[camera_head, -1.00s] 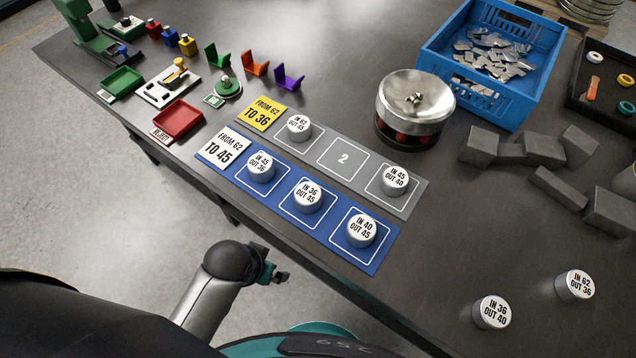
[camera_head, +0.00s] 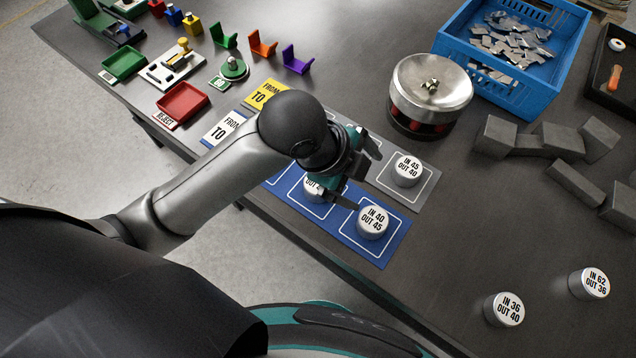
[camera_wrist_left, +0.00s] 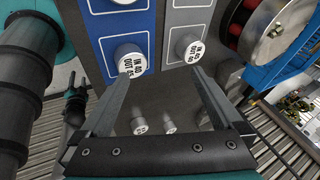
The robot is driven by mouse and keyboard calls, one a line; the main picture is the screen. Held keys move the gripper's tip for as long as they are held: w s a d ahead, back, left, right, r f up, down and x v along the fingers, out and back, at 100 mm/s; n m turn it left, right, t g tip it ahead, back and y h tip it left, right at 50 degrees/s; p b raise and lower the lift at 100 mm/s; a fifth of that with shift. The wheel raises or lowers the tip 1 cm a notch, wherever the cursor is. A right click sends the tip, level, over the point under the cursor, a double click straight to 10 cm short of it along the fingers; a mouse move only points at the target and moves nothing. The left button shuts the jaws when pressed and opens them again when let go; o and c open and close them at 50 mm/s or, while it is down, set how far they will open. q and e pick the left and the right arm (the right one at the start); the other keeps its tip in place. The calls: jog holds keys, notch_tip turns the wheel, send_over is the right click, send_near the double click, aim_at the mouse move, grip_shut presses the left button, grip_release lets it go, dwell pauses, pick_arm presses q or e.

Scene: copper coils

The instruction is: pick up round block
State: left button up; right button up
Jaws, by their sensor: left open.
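Several round silver blocks with white labelled tops stand on the table. The block "IN 40 OUT 45" (camera_head: 373,222) stands on the blue mat (camera_head: 392,247), and "IN 45 OUT 40" (camera_head: 407,169) on the grey mat (camera_head: 425,190). Blocks "IN 36 OUT 40" (camera_head: 504,309) and "IN 62 OUT 36" (camera_head: 589,283) stand on bare table at right. My left gripper (camera_head: 356,170) is open and empty above the mats, hiding other blocks. In the left wrist view its fingers (camera_wrist_left: 161,78) point towards "IN 40 OUT 45" (camera_wrist_left: 131,61) and "IN 45 OUT 40" (camera_wrist_left: 187,46). A small dark part (camera_wrist_left: 75,103) may be my right gripper.
A metal-lidded round container (camera_head: 430,92) stands behind the grey mat. A blue crate (camera_head: 497,89) of metal pieces and several dark grey blocks (camera_head: 562,140) are at the right back. Coloured trays and holders are at the left back.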

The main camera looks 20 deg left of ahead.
pick_arm(q)
jog(key=r+m, duration=0.1)
jog(key=m, duration=0.2)
jog(key=m+g+y, duration=0.2)
jog(key=m+y, duration=0.2)
jog(key=m, duration=1)
send_near(316, 185)
jog(key=f+b, duration=0.1)
jog(key=w+f+b, duration=0.1)
jog(key=f, duration=0.1)
jog(key=f+b, duration=0.1)
jog(key=f, duration=0.1)
jog(key=shift+w+d+f, duration=0.2)
jog(key=shift+d, duration=0.05)
jog(key=f, duration=0.1)
jog(key=f+b, duration=0.1)
jog(key=f, duration=0.1)
jog(key=f+b, duration=0.1)
jog(key=f, duration=0.1)
jog(key=shift+w+f, duration=0.1)
jog(key=shift+w, duration=0.2)
jog(key=c, duration=1.5)
jog(key=shift+c, duration=0.4)
